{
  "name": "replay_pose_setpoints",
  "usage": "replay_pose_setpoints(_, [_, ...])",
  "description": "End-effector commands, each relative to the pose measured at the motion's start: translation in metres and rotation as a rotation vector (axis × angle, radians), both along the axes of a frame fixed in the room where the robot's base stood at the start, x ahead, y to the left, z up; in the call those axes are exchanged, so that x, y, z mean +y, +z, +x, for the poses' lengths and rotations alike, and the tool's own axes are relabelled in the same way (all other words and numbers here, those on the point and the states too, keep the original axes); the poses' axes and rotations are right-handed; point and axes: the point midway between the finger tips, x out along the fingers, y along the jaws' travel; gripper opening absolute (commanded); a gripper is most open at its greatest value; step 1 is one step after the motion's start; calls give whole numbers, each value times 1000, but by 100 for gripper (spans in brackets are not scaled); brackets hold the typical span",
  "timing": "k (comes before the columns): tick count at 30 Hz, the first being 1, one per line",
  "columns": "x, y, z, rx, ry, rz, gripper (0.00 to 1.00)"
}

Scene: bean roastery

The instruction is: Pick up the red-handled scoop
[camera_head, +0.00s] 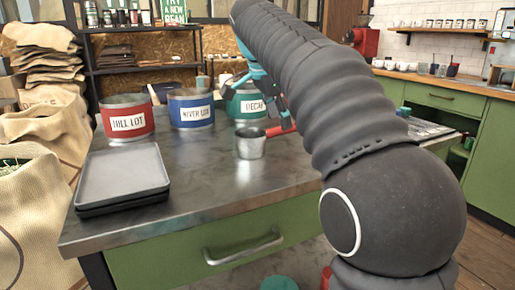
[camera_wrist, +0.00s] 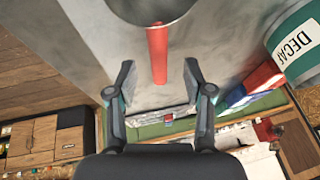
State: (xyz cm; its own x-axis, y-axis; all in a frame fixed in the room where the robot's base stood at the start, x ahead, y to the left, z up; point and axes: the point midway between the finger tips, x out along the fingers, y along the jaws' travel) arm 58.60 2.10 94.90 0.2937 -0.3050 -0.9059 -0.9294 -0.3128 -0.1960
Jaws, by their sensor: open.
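The scoop is a metal cup (camera_head: 250,144) with a red handle (camera_head: 283,129), standing on the steel worktop. In the wrist view the red handle (camera_wrist: 157,52) runs down from the dark cup (camera_wrist: 150,8) at the top edge and appears between my fingertips. My gripper (camera_wrist: 158,78) is open, with one finger on each side of the handle and a visible gap to both. In the head view my gripper (camera_head: 286,118) is at the handle, partly hidden by my arm. I cannot tell whether the fingertips are level with the handle.
Red (camera_head: 127,117), blue (camera_head: 191,109) and green "DECAF" (camera_head: 249,101) tins stand behind the scoop. The DECAF tin (camera_wrist: 293,42) is at right in the wrist view. Dark trays (camera_head: 122,175) lie at front left. The worktop (camera_head: 215,190) before the scoop is clear.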

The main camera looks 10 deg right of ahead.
Motion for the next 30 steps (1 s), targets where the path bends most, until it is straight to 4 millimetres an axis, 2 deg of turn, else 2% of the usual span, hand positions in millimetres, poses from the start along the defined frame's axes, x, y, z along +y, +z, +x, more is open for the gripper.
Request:
replay_pose_setpoints(9, [-15,-38,10,3,-1,-1,52])
replay_pose_setpoints(20, [-17,-44,13,1,0,0,52])
replay_pose_setpoints(26, [-17,-44,13,1,1,-1,2])
replay_pose_setpoints(30, [-17,-44,13,1,0,0,0])
